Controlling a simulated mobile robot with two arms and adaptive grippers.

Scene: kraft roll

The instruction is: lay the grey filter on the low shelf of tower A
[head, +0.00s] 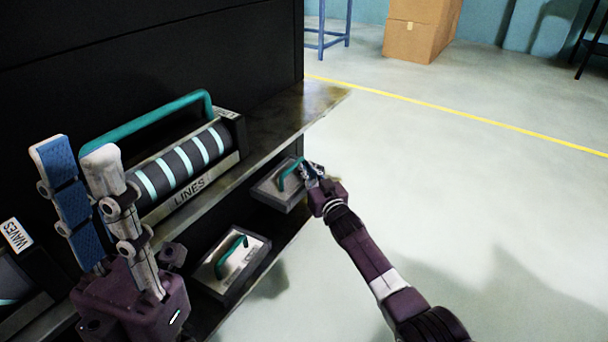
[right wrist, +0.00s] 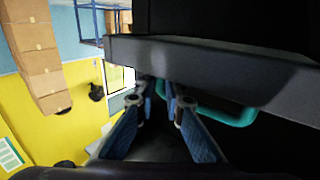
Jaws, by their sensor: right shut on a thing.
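A flat grey filter (head: 272,190) with a teal handle is at the far end of the low level of the black rack, by its open side. My right gripper (head: 309,171) is shut on its teal handle, which also shows by the fingers in the right wrist view (right wrist: 235,115). Whether the filter rests on the shelf or hangs just above it, I cannot tell. A second, similar grey box with a teal handle (head: 243,275) lies nearer on the low shelf (head: 205,310). My left gripper (head: 75,150) is open and empty, raised at the left. No tower A label is readable.
A roller unit labelled LINES (head: 195,188) with a long teal handle sits on the upper shelf (head: 290,118). A WAVES label (head: 15,235) shows at the left edge. Clear floor (head: 480,190) lies right of the rack; cardboard boxes (head: 415,38) stand far behind.

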